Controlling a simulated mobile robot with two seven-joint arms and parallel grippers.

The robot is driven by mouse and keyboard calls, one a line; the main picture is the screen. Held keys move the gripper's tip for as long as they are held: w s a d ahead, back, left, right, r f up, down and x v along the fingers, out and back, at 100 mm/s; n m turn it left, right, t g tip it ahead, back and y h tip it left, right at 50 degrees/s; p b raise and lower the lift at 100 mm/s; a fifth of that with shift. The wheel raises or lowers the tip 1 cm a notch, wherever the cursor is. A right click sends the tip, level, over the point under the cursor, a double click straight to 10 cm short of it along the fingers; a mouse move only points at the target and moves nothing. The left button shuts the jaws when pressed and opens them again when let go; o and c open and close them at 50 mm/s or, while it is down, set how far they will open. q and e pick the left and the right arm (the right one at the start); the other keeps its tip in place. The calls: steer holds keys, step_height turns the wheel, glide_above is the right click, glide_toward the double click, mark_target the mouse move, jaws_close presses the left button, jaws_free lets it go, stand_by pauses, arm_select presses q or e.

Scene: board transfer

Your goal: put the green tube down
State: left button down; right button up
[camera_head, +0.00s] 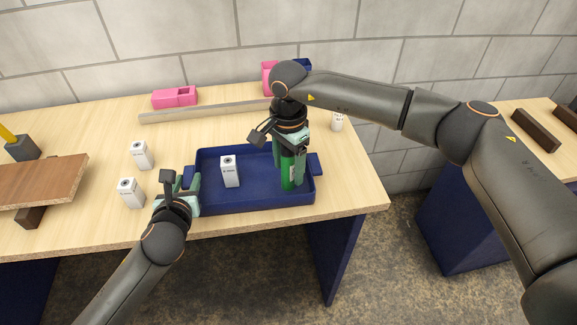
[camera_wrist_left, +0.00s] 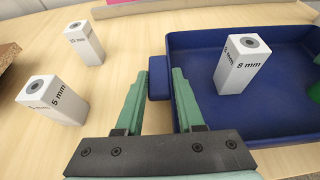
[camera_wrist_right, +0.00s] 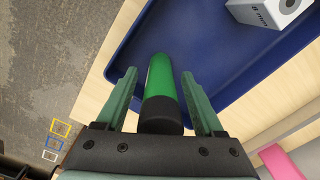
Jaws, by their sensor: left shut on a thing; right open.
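The green tube (camera_head: 289,174) stands upright in the right part of the blue tray (camera_head: 258,190). In the right wrist view the tube (camera_wrist_right: 161,82) has a dark end towards me and lies between the fingers of my right gripper (camera_wrist_right: 163,88), with a gap on each side. My right gripper (camera_head: 289,146) is open, above and around the tube's top. My left gripper (camera_head: 184,181) is shut on the tray's left handle, and this handle (camera_wrist_left: 158,78) shows between its fingers in the left wrist view.
A white 8 mm block (camera_head: 230,171) stands in the tray. Two more white blocks (camera_head: 141,155) (camera_head: 131,193) stand left of it, and a small white one (camera_head: 338,122) behind right. A grey bar (camera_head: 205,111) and pink bins (camera_head: 174,97) lie at the back. A brown board (camera_head: 40,180) is far left.

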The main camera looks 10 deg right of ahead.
step_height(320, 180, up, 12)
steer(key=shift+f, duration=0.1)
arm_select(q)
steer(key=shift+c, duration=2.2)
jaws_free()
